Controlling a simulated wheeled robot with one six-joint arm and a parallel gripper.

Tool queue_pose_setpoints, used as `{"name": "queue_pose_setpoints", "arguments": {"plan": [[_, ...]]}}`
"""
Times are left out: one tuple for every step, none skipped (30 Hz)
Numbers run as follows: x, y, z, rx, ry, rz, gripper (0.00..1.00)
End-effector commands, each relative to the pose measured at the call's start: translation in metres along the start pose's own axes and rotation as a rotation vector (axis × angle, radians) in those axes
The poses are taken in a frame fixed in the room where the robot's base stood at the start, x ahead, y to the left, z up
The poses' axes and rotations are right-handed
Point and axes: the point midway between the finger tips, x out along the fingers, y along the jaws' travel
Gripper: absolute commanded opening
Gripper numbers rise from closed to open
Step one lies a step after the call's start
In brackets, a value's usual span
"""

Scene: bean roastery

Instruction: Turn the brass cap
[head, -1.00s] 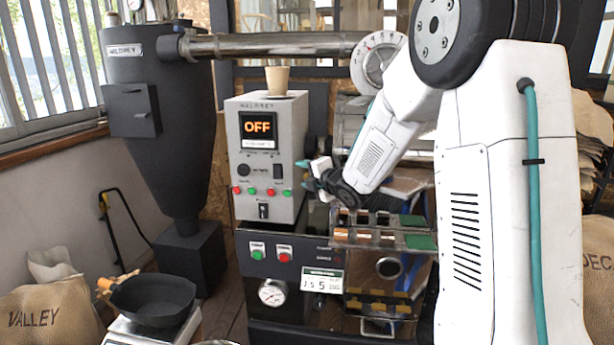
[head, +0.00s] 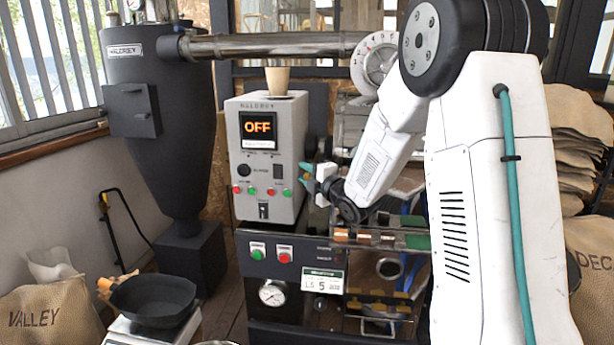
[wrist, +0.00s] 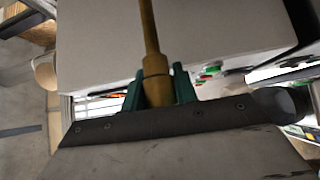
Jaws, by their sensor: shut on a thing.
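My gripper (wrist: 160,88) has two green fingers, closed on either side of a brass piece in the wrist view. This brass cap (wrist: 155,66) has a wider, tapered end between the fingers, and a thin brass rod (wrist: 147,22) rises from it. The lower part of the cap is hidden behind the finger mount. In the head view my gripper (head: 308,172) is at the right side of the grey control box, and the cap cannot be made out there.
The grey control box (head: 252,165) reads OFF and carries a paper cup (head: 277,80) on top. A dial wheel (head: 372,62) is above my wrist. A dark panel with a gauge (head: 271,293) is below. A black pan (head: 152,300) sits on a scale at left.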

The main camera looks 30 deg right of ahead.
Motion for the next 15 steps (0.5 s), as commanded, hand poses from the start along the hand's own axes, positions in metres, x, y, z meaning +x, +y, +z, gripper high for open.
{"name": "queue_pose_setpoints", "arguments": {"plan": [[-0.0004, -0.0025, 0.0002, 0.032, 0.0, 0.026, 0.06], [-0.0004, -0.0024, 0.0003, 0.053, -0.001, 0.046, 0.06], [-0.0004, -0.0016, 0.0002, 0.079, 0.0, 0.074, 0.06], [-0.0004, -0.0014, 0.0003, 0.1, -0.001, 0.094, 0.06], [-0.0004, -0.0014, 0.0004, 0.119, -0.001, 0.113, 0.06], [-0.0004, -0.0009, 0.0004, 0.147, -0.001, 0.14, 0.06], [-0.0005, -0.0004, 0.0006, 0.167, -0.002, 0.161, 0.06], [-0.0005, -0.0002, 0.0005, 0.186, -0.001, 0.181, 0.06], [-0.0006, 0.0, 0.0007, 0.214, -0.002, 0.208, 0.06], [-0.0007, 0.0006, 0.0006, 0.233, -0.001, 0.229, 0.06], [-0.0007, 0.001, 0.0005, 0.254, -0.001, 0.249, 0.06], [-0.0007, 0.001, 0.0005, 0.281, -0.001, 0.275, 0.06], [-0.0007, 0.0012, 0.0004, 0.301, -0.001, 0.295, 0.06], [-0.0008, 0.0018, 0.0005, 0.321, -0.001, 0.316, 0.06], [-0.001, 0.002, 0.0007, 0.348, -0.001, 0.343, 0.06]]}}
